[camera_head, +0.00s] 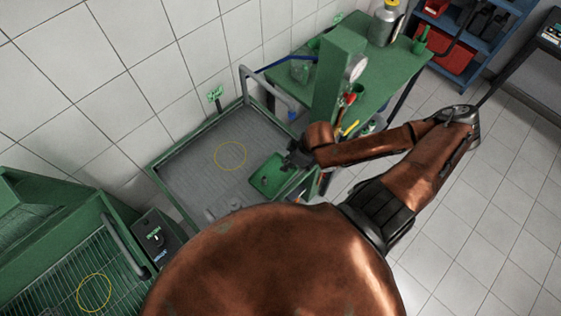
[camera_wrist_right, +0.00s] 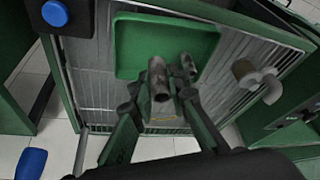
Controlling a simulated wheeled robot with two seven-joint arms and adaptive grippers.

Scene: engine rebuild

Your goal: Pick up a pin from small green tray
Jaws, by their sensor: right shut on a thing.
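The small green tray (camera_head: 267,181) lies on the grey ribbed worktop in the head view. It also shows in the right wrist view (camera_wrist_right: 135,42). My right gripper (camera_head: 293,160) is at the tray's upper right edge in the head view. In the right wrist view my right gripper (camera_wrist_right: 160,98) is shut on a worn metal pin (camera_wrist_right: 158,78), which stands up between its fingers. A second pin (camera_wrist_right: 188,65) shows just right of it, near the right fingertip. Whether the held pin touches the tray is unclear. My left gripper is out of view.
A grey metal part (camera_head: 225,208) sits on the ribbed worktop (camera_head: 200,167) beside the tray. A green press with a gauge (camera_head: 340,85) and a green table (camera_head: 388,85) stand behind my right arm. The worktop left of the tray is clear.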

